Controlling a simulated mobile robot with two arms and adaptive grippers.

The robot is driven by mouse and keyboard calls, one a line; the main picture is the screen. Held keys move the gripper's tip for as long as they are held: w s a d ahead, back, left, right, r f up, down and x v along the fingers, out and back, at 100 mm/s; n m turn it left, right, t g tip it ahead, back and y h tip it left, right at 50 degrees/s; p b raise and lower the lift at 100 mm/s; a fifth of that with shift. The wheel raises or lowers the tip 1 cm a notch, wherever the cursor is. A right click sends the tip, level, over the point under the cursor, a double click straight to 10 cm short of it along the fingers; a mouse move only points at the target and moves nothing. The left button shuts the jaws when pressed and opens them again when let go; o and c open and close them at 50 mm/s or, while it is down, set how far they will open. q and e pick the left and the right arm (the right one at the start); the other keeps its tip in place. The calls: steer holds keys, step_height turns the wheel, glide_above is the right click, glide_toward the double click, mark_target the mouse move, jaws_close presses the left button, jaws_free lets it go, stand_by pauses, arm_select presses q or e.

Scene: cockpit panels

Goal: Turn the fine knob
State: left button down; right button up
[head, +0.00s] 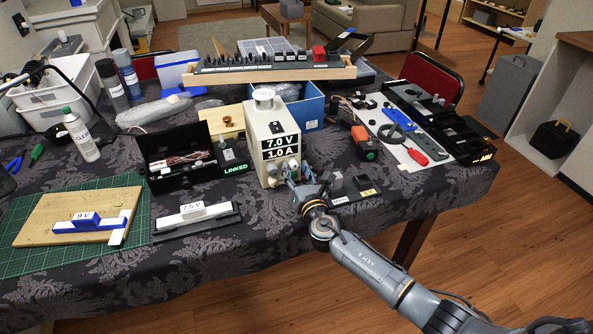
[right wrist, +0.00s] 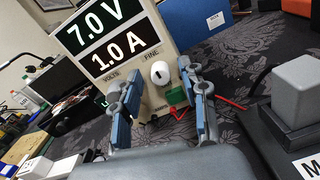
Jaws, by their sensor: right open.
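The cream power supply (head: 262,140) stands on the table in the head view. Its display reads 7.0 V and 1.0 A, also in the right wrist view (right wrist: 100,40). The fine knob (right wrist: 160,72) is white with a dark mark, under the word FINE. My right gripper (right wrist: 158,82) is open, with one finger on each side of this knob in the picture; I cannot tell if either touches. In the head view my right gripper (head: 299,181) is at the supply's lower front and partly hides it. My left gripper is not in view.
A grey block on a black base (right wrist: 295,90) stands right of my gripper. A green terminal (right wrist: 177,96) and red wires sit below the knob. A black box (head: 178,158) and a LINKED unit (head: 233,158) stand left of the supply; a blue box (head: 303,105) stands behind it.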

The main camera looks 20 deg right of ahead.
steer(key=shift+c, duration=0.3)
jaws_close()
steer(key=shift+f, duration=0.1)
steer(key=m+b, duration=0.1)
steer(key=m, duration=0.2)
steer(key=shift+m, duration=0.4)
steer(key=m+b, duration=0.1)
steer(key=m, duration=0.3)
steer(key=shift+m+b, duration=0.3)
steer(key=m, duration=0.5)
steer(key=shift+d, duration=0.1)
steer(key=m, duration=0.5)
steer(key=shift+m+y, duration=0.3)
steer(key=shift+m, duration=0.1)
